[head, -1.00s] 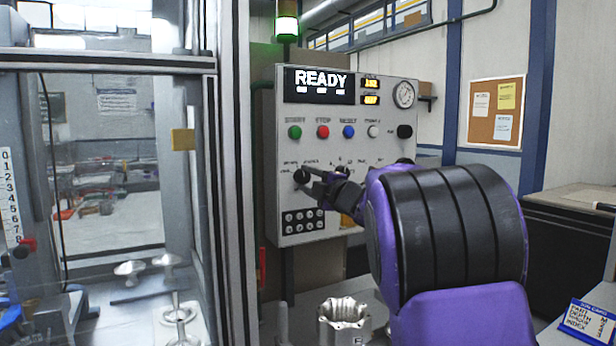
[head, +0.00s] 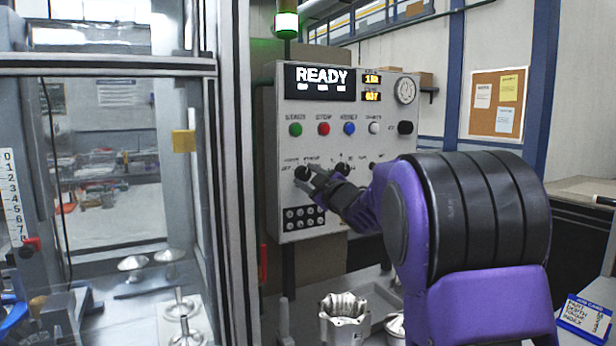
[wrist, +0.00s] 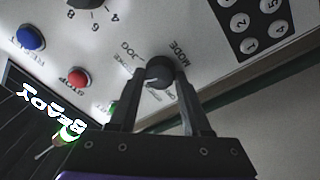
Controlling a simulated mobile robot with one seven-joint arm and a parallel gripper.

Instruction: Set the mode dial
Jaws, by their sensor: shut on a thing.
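The mode dial (wrist: 159,72) is a round black knob on the light grey control panel, with "MODE" and "JOG" printed beside it in the wrist view. In the head view the dial (head: 302,173) sits at the panel's lower left. My gripper (wrist: 158,76) is shut on the dial, one finger on each side. In the head view my gripper (head: 309,178) reaches the dial from the right, and its fingers partly cover it. The exact setting of the dial's pointer is too small to read.
The panel (head: 285,220) carries a display (head: 320,84) reading READY, a row of coloured buttons, a second dial (head: 342,168) and a keypad (head: 304,218). A glass-doored enclosure stands left. A metal housing (head: 344,318) stands below the panel.

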